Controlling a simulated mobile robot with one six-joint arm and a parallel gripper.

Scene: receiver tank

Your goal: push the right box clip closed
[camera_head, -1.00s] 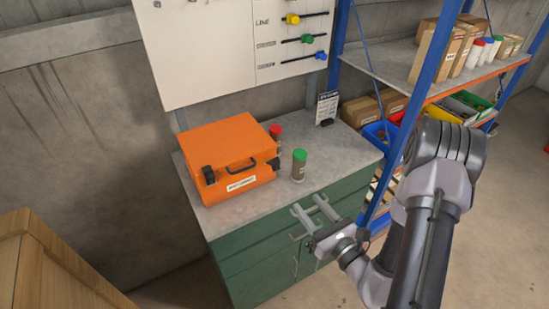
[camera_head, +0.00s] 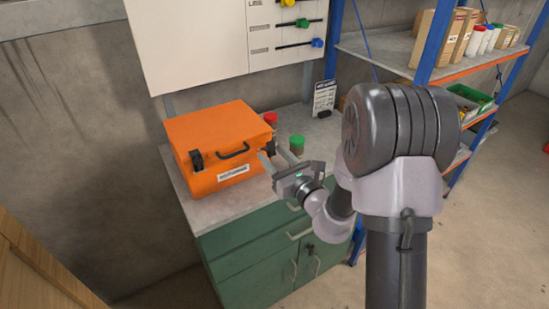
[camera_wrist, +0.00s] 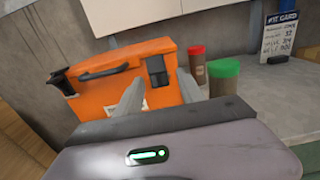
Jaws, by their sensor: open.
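The orange box (camera_head: 217,144) sits on the grey worktop with its lid down. It has a dark handle (camera_head: 233,151) on the front, a white label and two black clips. The left clip (camera_head: 196,159) sticks out from the front and also shows in the wrist view (camera_wrist: 62,83). The right clip (camera_wrist: 155,71) is near the box's right front edge; its exact position is hard to tell. My gripper (camera_head: 272,163) is open and empty, just in front of the box's right end.
A green-capped jar (camera_wrist: 223,77) and a red-capped jar (camera_wrist: 197,66) stand to the right of the box. A sign card (camera_head: 324,97) stands farther back. A blue shelf rack (camera_head: 425,55) is on the right, and green drawers (camera_head: 262,250) are below the worktop.

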